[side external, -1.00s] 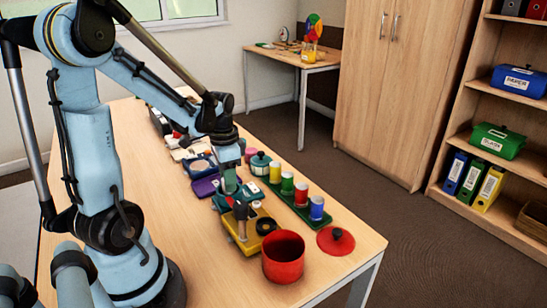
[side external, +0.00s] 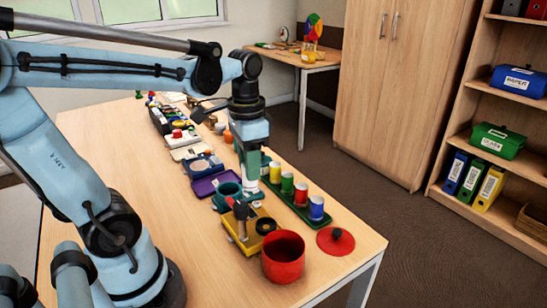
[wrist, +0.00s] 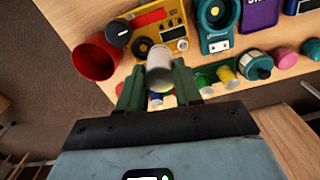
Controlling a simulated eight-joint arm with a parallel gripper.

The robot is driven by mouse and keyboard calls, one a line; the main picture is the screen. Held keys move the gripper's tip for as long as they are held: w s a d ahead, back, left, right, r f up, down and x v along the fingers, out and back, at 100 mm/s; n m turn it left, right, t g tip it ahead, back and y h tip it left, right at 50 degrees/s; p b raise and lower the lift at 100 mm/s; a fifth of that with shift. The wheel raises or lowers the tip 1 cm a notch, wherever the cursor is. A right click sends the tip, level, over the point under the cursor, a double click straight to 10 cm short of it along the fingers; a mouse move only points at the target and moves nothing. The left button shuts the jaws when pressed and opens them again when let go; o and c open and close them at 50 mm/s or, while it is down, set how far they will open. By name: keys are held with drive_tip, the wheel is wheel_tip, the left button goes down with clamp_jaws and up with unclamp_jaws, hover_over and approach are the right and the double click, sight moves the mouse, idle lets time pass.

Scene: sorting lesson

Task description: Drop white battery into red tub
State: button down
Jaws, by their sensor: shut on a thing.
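A white cylinder, which I take as the white battery (wrist: 159,68), is held between the green fingers of my gripper (wrist: 158,84) in the wrist view. In the side view my gripper (side external: 252,178) hangs above the table beside the row of coloured cups, with a pale end of the battery just visible below it. The red tub (side external: 283,257) stands open near the table's front right, nearer the camera than my gripper. It also shows at upper left in the wrist view (wrist: 92,60). Its inside bottom is not clear.
A red lid (side external: 335,241) lies right of the tub. A yellow device (side external: 243,232) with a black round part lies between my gripper and the tub. A green rack (side external: 297,208) holds several coloured cups.

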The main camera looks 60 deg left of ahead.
drive_tip(key=shift+d+r, duration=0.2)
drive_tip(key=shift+d, duration=0.1)
drive_tip(key=shift+d, duration=0.25)
drive_tip(key=d+r, duration=0.3)
drive_tip(key=d, duration=1.1)
drive_tip(key=shift+s+f, duration=0.15)
drive_tip(key=shift+f, duration=1.25)
drive_tip(key=shift+s+f, duration=0.1)
drive_tip(key=shift+f, duration=1.3)
drive_tip(key=c, duration=0.7)
unclamp_jaws()
